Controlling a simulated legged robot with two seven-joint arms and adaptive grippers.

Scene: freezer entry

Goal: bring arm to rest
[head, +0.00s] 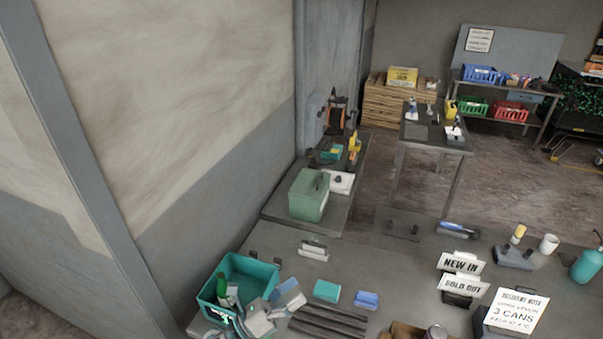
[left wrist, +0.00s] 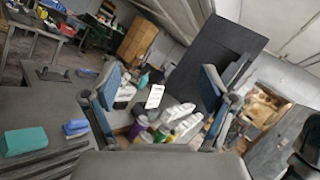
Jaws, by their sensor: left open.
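My left gripper (head: 264,302) is low in the head view, at the near right side of the teal crate (head: 275,274), and partly covers it. In the left wrist view the left gripper (left wrist: 160,92) has its two blue-padded fingers wide apart, with nothing held between them. Behind that gap, farther off, stand several bottles and cans and a white card (left wrist: 154,96). My right gripper does not show.
The grey counter (head: 385,262) holds a teal block (head: 327,291), a blue block (head: 366,300), sign cards (head: 461,264) and a delivery note (head: 516,311). A green box (head: 309,195) stands behind. A wall rises at left.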

